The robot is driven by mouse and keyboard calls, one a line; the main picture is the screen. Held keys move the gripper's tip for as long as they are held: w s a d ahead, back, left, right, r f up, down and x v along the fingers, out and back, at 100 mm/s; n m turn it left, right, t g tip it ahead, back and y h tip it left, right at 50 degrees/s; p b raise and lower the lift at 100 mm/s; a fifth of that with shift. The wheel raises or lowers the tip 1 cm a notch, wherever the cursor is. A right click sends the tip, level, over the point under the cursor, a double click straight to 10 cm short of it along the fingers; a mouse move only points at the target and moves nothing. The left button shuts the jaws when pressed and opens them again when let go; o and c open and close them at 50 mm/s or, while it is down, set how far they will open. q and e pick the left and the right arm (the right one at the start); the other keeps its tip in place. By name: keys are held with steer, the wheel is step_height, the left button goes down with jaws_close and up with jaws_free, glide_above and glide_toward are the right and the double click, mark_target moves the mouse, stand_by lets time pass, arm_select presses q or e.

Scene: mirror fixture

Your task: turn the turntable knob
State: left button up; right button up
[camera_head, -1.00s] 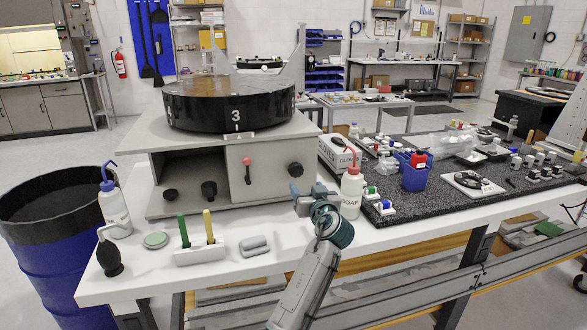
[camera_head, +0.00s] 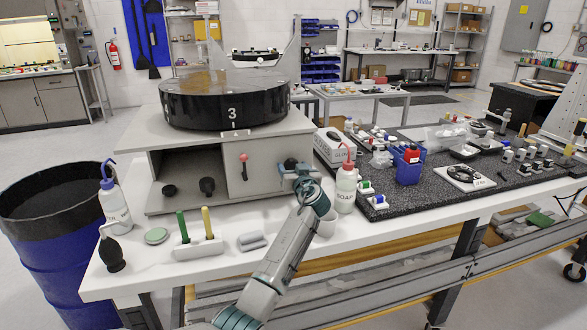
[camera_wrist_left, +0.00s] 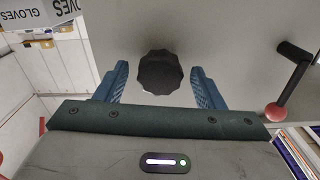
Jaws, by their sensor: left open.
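The turntable (camera_head: 225,104) is a black round drum marked "3" on top of a grey cabinet (camera_head: 262,180). In the left wrist view a black faceted knob (camera_wrist_left: 160,73) stands on the cabinet's grey front panel. My left gripper (camera_head: 292,165) is at the right part of that panel in the head view and largely hides the knob there. In the wrist view the open blue fingers of my left gripper (camera_wrist_left: 160,88) stand on either side of the knob, with a gap on each side. My right gripper is out of view.
A lever with a red ball (camera_head: 243,158) sticks out of the panel left of my gripper.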

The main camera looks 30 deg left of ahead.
arm_select(q)
steer(key=c, duration=1)
steer(key=shift+m, duration=0.5)
